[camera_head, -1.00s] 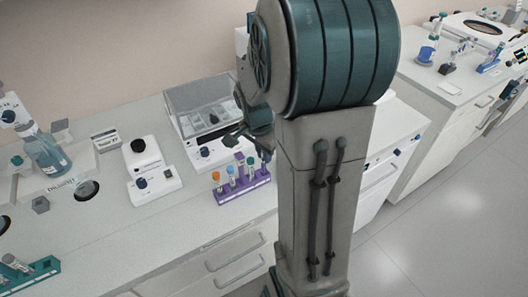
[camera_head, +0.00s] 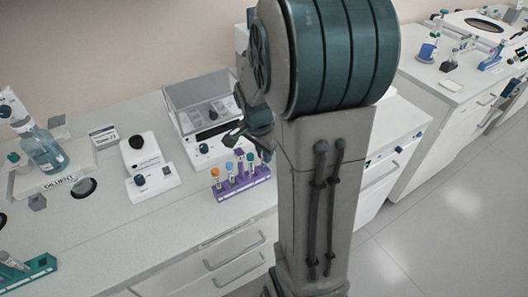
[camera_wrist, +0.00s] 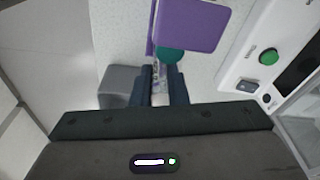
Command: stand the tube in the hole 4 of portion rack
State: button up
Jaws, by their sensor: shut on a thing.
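My gripper (camera_wrist: 163,84) is shut on a narrow clear tube (camera_wrist: 159,80) in the wrist view. The tube's lower end and any cap on it are hard to make out. A round teal cap (camera_wrist: 172,56) and a large flat purple piece (camera_wrist: 190,22) lie just beyond the fingertips. In the head view a purple rack (camera_head: 234,192) stands on the bench. I cannot read hole numbers.
A white device with a clear lid (camera_head: 200,95) stands behind the rack. A small white device (camera_head: 150,165) stands left of it. A diluent bottle (camera_head: 42,150) and a teal rack (camera_head: 30,272) are at far left. Clear bench lies between the teal rack and purple rack.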

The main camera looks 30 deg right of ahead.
jog(key=shift+f+b, duration=0.3)
jog(key=shift+f, duration=0.15)
jog(key=o, duration=0.8)
jog(key=shift+o, duration=0.2)
notch_tip(320, 180, up, 14)
jog(key=a, duration=0.2)
jog(key=shift+s+b, duration=0.3)
jog(key=shift+b, duration=0.05)
jog(key=shift+f, duration=0.15)
jog(key=s+a+f+n+t+y, duration=0.1)
jog(key=s+a+f+n, duration=0.3)
jog(key=s+a+n, duration=0.6)
jog(key=s+n+t, duration=0.1)
jog(key=n, duration=0.3)
jog(key=shift+s+y, duration=0.4)
